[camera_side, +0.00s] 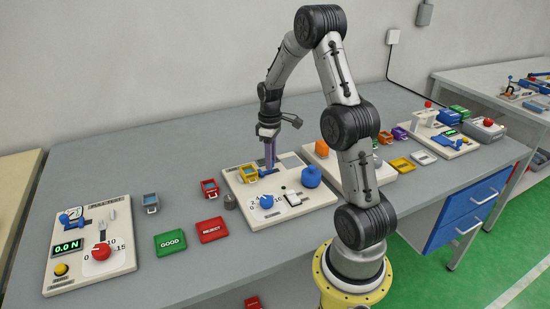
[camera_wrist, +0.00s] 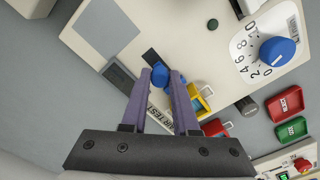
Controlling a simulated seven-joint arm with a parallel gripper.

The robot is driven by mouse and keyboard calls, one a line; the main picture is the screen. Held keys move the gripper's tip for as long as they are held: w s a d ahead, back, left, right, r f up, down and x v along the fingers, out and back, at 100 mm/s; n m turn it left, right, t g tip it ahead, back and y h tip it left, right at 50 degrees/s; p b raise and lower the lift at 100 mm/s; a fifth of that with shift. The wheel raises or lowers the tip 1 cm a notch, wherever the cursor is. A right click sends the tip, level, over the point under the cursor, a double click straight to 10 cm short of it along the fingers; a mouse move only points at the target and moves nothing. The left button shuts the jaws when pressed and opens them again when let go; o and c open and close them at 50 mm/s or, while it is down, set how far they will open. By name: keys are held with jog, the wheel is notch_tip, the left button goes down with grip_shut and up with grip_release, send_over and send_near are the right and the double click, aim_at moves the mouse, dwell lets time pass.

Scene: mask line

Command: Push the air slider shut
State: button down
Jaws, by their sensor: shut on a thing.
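The cream test panel (camera_side: 240,191) stands mid-bench in the side view. A small blue knob (camera_wrist: 160,74), which looks like the air slider's handle, sits beside a dark slot (camera_wrist: 151,57) on that panel in the wrist view. My gripper (camera_wrist: 161,78) points down at the panel, with its two purple fingers closed on either side of the blue knob. In the side view my gripper (camera_side: 269,166) is low over the back part of the panel, and the fingers mostly hide the knob. Printed lettering beside the fingers is partly covered.
A yellow carrier (camera_side: 248,173) stands just left of my fingers. Red (camera_side: 212,229) and green (camera_side: 170,242) trays lie left. Bench behind the panel is clear.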

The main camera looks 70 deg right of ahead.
aim_at(265, 172)
jog(key=shift+w+a, duration=0.6)
jog(key=c, duration=0.7)
grip_release()
notch_tip(265, 172, up, 14)
jog(key=shift+f, duration=0.1)
